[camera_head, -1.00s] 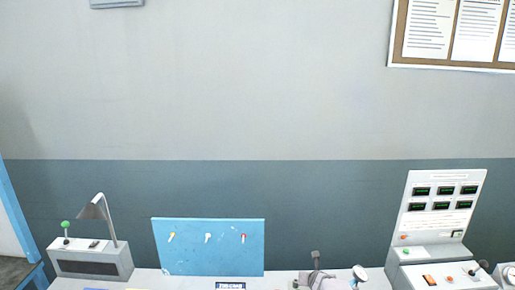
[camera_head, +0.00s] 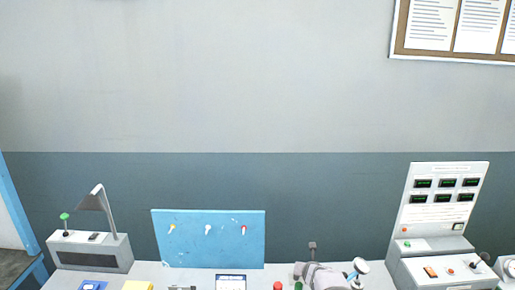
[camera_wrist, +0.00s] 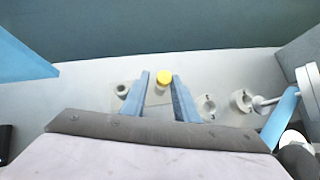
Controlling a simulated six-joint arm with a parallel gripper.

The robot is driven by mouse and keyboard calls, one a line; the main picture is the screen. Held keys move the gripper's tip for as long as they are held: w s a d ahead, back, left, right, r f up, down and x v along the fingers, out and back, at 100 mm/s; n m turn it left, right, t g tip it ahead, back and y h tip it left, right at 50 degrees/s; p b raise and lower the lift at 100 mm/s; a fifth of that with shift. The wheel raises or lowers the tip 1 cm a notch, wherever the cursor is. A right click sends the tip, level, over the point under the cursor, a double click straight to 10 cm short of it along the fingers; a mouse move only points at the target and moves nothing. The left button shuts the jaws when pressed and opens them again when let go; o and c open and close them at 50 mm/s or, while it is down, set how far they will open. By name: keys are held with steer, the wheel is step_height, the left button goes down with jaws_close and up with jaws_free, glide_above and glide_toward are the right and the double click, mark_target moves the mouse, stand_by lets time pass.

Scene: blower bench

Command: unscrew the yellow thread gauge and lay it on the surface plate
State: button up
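In the wrist view a round yellow cap (camera_wrist: 164,76), which looks like the top of the yellow thread gauge, stands between and just beyond my fingertips. My gripper (camera_wrist: 160,82) is open, with a blue finger on each side of the cap and a visible gap on both sides. What the gauge is screwed into is mostly hidden below the cap. In the head view a grey-lilac arm part (camera_head: 322,277), probably mine, shows at the bottom edge; no fingertips can be made out there. I cannot identify the surface plate in either view.
Near the fingers are a grey ring (camera_wrist: 122,90) on the left and slotted rings (camera_wrist: 241,100) on the right. A blue board (camera_head: 208,250) holds small yellow, white and red-topped items. A lamp unit (camera_head: 90,250) stands left, an instrument console (camera_head: 440,225) right.

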steer(key=shift+f+m+g+h+b, duration=0.1)
steer(key=shift+m+g+h+b, duration=0.3)
steer(key=shift+m+h+b, duration=0.9)
steer(key=shift+b, duration=0.65)
steer(key=shift+m, duration=0.4)
jaws_close()
steer(key=shift+d, duration=0.1)
steer(key=shift+r, duration=0.2)
